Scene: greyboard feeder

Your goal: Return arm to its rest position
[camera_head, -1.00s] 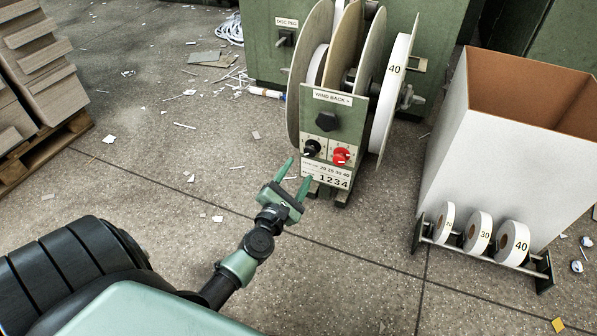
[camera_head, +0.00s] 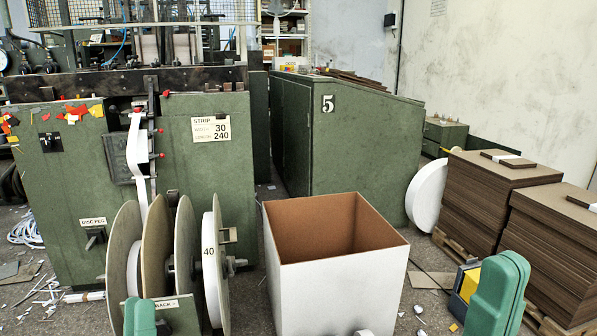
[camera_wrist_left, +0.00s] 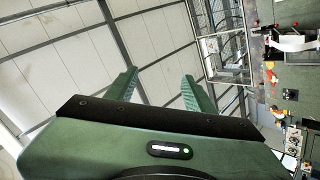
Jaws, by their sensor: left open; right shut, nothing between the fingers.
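My left gripper (camera_wrist_left: 159,77) shows in the left wrist view. Its two green fingers are spread apart, with nothing between them, and point up toward the roof beams. In the head view a rounded green part of mine (camera_head: 140,318) shows at the bottom edge in front of the disc stand. Another rounded green part of mine (camera_head: 497,295) stands at the bottom right. The fingers of my right gripper are not visible in either view.
The reel stand (camera_head: 185,265) with large discs is at the left, before the green machine (camera_head: 75,190). An open white box (camera_head: 335,297) stands in the middle. A green cabinet marked 5 (camera_head: 350,150) is behind it. Greyboard stacks (camera_head: 487,200) are at the right.

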